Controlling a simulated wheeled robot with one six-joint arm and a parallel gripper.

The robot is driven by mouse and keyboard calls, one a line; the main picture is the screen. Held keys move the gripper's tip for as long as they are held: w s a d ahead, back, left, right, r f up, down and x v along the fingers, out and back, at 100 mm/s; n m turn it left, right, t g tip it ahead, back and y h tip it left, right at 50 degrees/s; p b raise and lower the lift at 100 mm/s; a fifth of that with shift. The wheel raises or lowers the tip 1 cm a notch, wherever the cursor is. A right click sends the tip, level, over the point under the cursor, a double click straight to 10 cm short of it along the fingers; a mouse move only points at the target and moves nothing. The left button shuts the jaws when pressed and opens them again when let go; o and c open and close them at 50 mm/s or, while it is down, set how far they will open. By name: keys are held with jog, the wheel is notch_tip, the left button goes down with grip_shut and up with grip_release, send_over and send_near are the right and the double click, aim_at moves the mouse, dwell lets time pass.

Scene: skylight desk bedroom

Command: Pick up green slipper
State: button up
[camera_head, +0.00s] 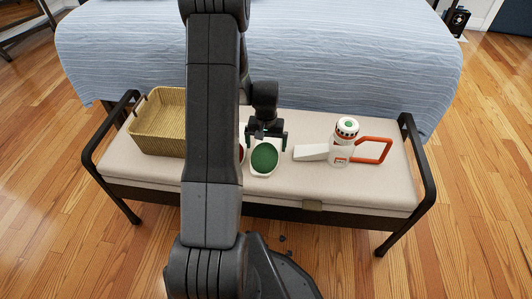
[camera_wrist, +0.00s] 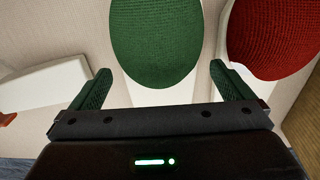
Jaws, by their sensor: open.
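The green slipper (camera_head: 264,157) lies on the bench's pale cushion, with its green part toward the front and a pale rim around it. My gripper (camera_head: 266,137) is just behind and above it. In the wrist view the green slipper (camera_wrist: 155,40) appears centred ahead of my open gripper (camera_wrist: 160,76), one finger toward each side. Nothing is held, and I cannot tell whether the fingers touch the slipper. A red slipper (camera_wrist: 270,35) is close beside it; in the head view my arm hides most of it.
A wicker basket (camera_head: 157,122) stands at the bench's left. Black rails (camera_head: 418,160) edge the bench; a blue-covered bed (camera_head: 340,55) is behind. Bare cushion shows between items.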

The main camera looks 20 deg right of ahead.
notch_tip(320, 180, down, 3)
jog(key=shift+s, duration=0.1)
jog(key=shift+r, duration=0.1)
jog(key=shift+c, duration=0.2)
jog(key=c, duration=0.8)
